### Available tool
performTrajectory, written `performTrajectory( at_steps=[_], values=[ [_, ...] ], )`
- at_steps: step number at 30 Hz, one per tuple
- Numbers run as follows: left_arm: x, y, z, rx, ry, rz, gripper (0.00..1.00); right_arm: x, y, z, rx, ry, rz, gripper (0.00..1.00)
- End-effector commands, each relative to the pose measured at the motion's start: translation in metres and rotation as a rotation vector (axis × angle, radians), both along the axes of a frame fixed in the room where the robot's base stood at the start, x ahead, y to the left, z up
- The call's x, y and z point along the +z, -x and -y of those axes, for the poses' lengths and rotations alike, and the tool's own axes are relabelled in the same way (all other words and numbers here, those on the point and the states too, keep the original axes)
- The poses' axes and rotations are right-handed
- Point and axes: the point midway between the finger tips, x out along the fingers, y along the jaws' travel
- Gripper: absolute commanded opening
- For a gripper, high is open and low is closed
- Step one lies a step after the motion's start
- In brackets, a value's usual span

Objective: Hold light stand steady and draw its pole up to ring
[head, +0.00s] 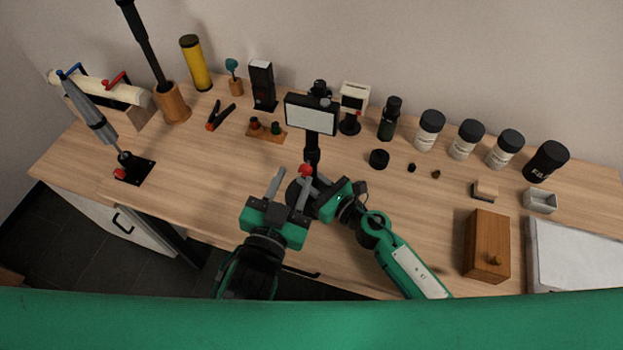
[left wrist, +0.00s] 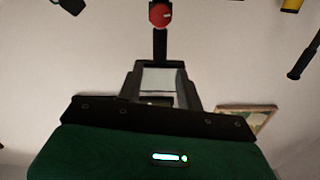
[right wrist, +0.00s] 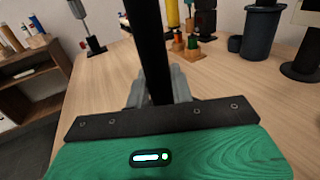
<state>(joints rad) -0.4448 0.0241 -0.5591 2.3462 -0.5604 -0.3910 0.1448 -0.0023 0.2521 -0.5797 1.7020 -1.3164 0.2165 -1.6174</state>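The light stand has a pale rectangular lamp panel (head: 312,113) on top of a black pole (head: 312,150), a red knob (head: 305,170) and a dark round base (head: 297,192). My left gripper (head: 289,182) is open, its two fingers apart just below the red knob. In the left wrist view a red knob (left wrist: 160,15) shows beyond the open fingers (left wrist: 160,88). My right gripper (head: 318,197) is low at the stand, beside the base. In the right wrist view its fingers (right wrist: 160,88) are closed around the black pole (right wrist: 150,45). I cannot make out a ring on the pole.
Behind the stand are a small wooden rack (head: 266,134), a black box (head: 262,84) and several bottles, such as a white jar (head: 430,130). A wooden box (head: 487,246) and a pale tray (head: 575,258) stand at right. The tabletop left of the stand is mostly clear.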

Motion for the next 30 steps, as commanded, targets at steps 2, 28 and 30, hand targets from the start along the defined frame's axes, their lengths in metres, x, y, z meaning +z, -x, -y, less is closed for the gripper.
performTrajectory(
  at_steps=[2, 28, 30],
  values=[
    [0.0, 0.0, 0.0, 0.0, 0.0, 0.0, 0.36, 0.0, 0.0, 0.0, 0.0, 0.0, 0.0, 0.0],
    [0.0, -0.016, -0.022, -0.225, 0.152, -0.067, 0.42, 0.0, 0.0, 0.0, 0.0, 0.0, 0.0, 0.0],
    [0.001, -0.022, -0.018, -0.225, 0.153, -0.067, 0.42, 0.0, 0.0, 0.0, 0.0, 0.0, 0.0, 0.0]
  ],
)
